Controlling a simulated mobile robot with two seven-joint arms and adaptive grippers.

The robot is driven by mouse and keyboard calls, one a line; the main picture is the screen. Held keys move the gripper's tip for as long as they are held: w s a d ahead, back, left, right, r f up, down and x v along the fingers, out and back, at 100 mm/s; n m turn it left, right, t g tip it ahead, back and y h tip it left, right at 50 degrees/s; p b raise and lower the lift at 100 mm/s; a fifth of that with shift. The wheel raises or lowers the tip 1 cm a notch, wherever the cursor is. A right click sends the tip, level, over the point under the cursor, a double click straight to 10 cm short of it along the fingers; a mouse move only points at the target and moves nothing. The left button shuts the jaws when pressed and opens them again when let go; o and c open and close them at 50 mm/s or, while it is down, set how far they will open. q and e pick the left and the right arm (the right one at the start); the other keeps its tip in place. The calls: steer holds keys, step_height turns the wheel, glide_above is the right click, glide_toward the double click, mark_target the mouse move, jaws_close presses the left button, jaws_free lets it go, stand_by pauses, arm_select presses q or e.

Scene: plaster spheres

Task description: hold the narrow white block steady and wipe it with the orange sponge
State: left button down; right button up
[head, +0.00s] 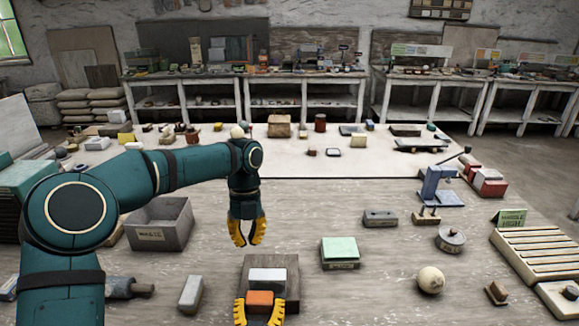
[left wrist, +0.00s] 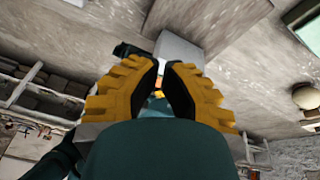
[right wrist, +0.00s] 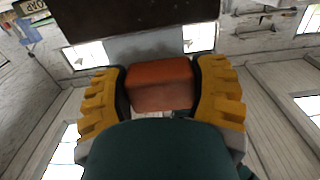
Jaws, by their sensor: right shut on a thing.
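The white block (head: 268,275) lies on a dark brown board (head: 292,271) at the front middle of the table. My right gripper (head: 260,312) is shut on the orange sponge (head: 260,299), just on the near side of the block. In the right wrist view the sponge (right wrist: 160,84) fills the gap between the fingers, with the block's grey face (right wrist: 150,45) behind it. I cannot tell whether they touch. My left gripper (head: 247,236) is open and empty, pointing down beyond the board. The left wrist view shows a gap between its fingers (left wrist: 166,68).
A second pale, narrow block (head: 190,293) lies left of the board. A grey bin (head: 160,222) stands farther left. A green-topped block (head: 339,250), a plaster ball (head: 430,280) and a slatted rack (head: 538,250) are to the right. Bare table lies between the green-topped block and the ball.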

arm_select(q)
steer(key=d+r+m, duration=0.3)
steer(key=m, duration=0.1)
steer(key=shift+s+d+f, duration=0.1)
steer(key=shift+f, duration=2.35)
steer(key=shift+s+d+f, duration=0.1)
steer(key=shift+f, duration=2.3)
steer(key=shift+s, duration=0.55)
arm_select(e)
steer(key=shift+w, duration=0.1)
steer(key=shift+w, duration=0.25)
steer(key=shift+w, duration=0.55)
steer(key=shift+a, duration=0.1)
